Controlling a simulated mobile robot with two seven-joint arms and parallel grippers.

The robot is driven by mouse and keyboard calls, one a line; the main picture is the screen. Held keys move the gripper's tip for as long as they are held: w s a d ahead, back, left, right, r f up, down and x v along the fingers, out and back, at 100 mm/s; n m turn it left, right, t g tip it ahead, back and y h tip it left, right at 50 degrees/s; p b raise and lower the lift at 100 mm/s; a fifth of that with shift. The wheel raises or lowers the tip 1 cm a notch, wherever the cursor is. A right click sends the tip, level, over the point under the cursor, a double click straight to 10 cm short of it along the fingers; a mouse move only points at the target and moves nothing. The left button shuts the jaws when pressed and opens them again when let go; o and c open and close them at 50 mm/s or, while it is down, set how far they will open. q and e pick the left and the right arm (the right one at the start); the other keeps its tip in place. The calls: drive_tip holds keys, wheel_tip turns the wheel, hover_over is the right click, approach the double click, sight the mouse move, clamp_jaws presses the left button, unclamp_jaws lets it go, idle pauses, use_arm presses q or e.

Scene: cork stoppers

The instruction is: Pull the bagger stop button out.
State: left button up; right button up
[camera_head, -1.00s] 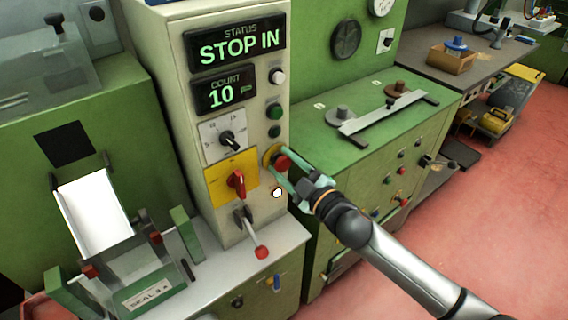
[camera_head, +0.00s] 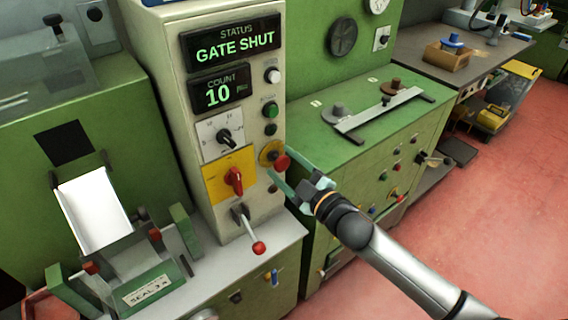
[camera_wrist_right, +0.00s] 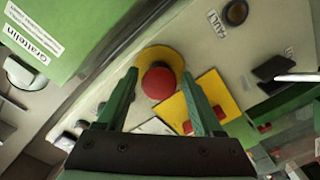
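The stop button is a red mushroom head (camera_head: 282,161) on a round yellow plate (camera_head: 268,152), on the right side of the pale control column (camera_head: 262,205). It stands out from its plate. My right gripper (camera_head: 280,165) is open, with one teal finger on each side of the button. In the right wrist view the red head (camera_wrist_right: 158,82) sits between the spread fingers (camera_wrist_right: 160,76), with a gap on both sides. The status display (camera_head: 234,43) reads GATE SHUT. My left gripper is not in view.
A red rotary switch (camera_head: 235,181) on a yellow panel and a red-knobbed lever (camera_head: 259,248) are close by on the column. A green cabinet (camera_head: 385,150) stands right behind my right gripper. The red floor (camera_head: 480,210) at right is clear.

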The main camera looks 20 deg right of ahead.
drive_tip(key=shift+o, duration=0.8)
drive_tip(key=shift+s+d, duration=0.15)
drive_tip(key=shift+s, duration=0.25)
drive_tip(key=v, duration=1.1)
drive_tip(key=shift+s+b, duration=0.3)
drive_tip(key=shift+d, duration=0.1)
drive_tip(key=s+a+f+m+g+h+p, duration=0.3)
drive_tip(key=s+f+m+g+p, duration=0.5)
drive_tip(key=s+f+m, duration=0.3)
drive_tip(key=s+f+p, duration=0.1)
drive_tip(key=s+f, duration=0.2)
drive_tip(key=f, duration=0.3)
drive_tip(key=shift+f+h+p, duration=0.3)
drive_tip(key=shift+f+h, duration=0.05)
drive_tip(key=shift+h, duration=0.05)
